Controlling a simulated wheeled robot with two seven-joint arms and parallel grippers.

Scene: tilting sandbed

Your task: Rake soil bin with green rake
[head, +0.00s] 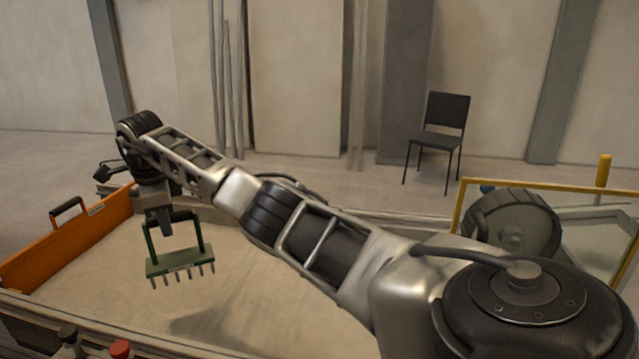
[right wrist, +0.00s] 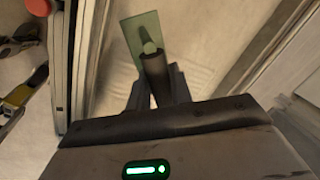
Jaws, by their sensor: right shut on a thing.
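The green rake (head: 180,261) hangs from my right gripper (head: 165,218), with its short tines pointing down. My right gripper is shut on the rake's handle. The soil bin (head: 75,238) holds pale, mostly smooth sand (head: 290,292). The rake is over the left part of the sand, and the tines look clear of it. In the right wrist view the green rake (right wrist: 137,40) shows beyond the fingers of my right gripper (right wrist: 155,80), partly hidden by them. My left gripper is not in view.
The bin's left wall is orange with a black handle (head: 69,207). A yellow-framed clear panel (head: 545,187) and a dark wheel (head: 512,225) stand at the right. A red knob (head: 120,348) is at the front left. A black chair (head: 440,125) stands well behind.

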